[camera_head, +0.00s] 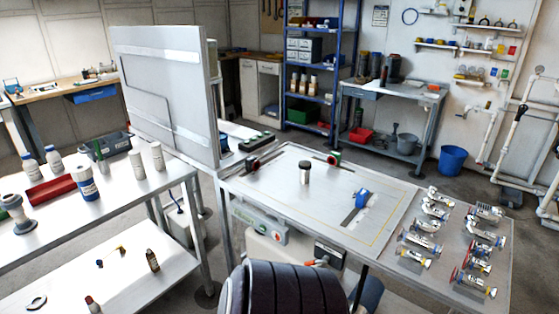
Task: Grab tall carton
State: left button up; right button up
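I cannot make out a clear tall carton. The closest tall shapes are two plain white upright containers (138,164) and (157,156) on the left table (120,200); they look round, and I cannot tell whether either is a carton. A white and blue bottle (87,183) stands to the left of them, and two smaller white bottles (54,160) and (31,168) stand farther left. Neither of my grippers is in view, and nothing is seen being held.
A tall white panel (165,95) rises behind the left table. A work table (300,208) with a dark cylinder (305,172) and a blue clamp (360,198) is in the middle. Valve fittings (420,240) crowd its right end. A dark ribbed shape (290,288) blocks the front.

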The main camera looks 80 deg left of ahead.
aim_at(152, 261)
jog(key=u, duration=3.75)
jog(key=i, duration=0.15)
